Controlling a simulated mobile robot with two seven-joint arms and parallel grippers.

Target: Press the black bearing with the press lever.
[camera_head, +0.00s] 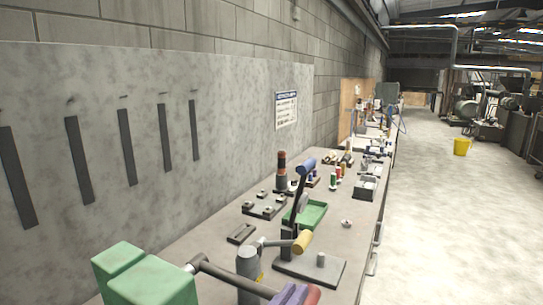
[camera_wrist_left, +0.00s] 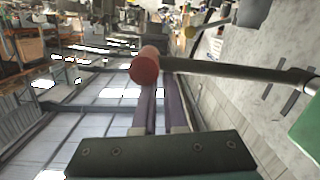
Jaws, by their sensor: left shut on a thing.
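A dark lever (camera_head: 235,278) with a red end (camera_head: 312,296) reaches out from a green machine (camera_head: 150,278) at the lower left of the head view. My left gripper (camera_head: 288,296), with purple fingers, is shut on this lever beside its red end. In the left wrist view the fingers (camera_wrist_left: 162,88) meet the lever (camera_wrist_left: 230,68) right by the red knob (camera_wrist_left: 145,68). I cannot make out the black bearing in either view. My right gripper is not in view.
Close by on the bench (camera_head: 205,250) stand a blue-handled upright lever device (camera_head: 301,185), a grey cylinder with a yellow-handled lever (camera_head: 303,241) and a grey plate with a peg (camera_head: 310,270). A green tray (camera_head: 306,216) lies behind.

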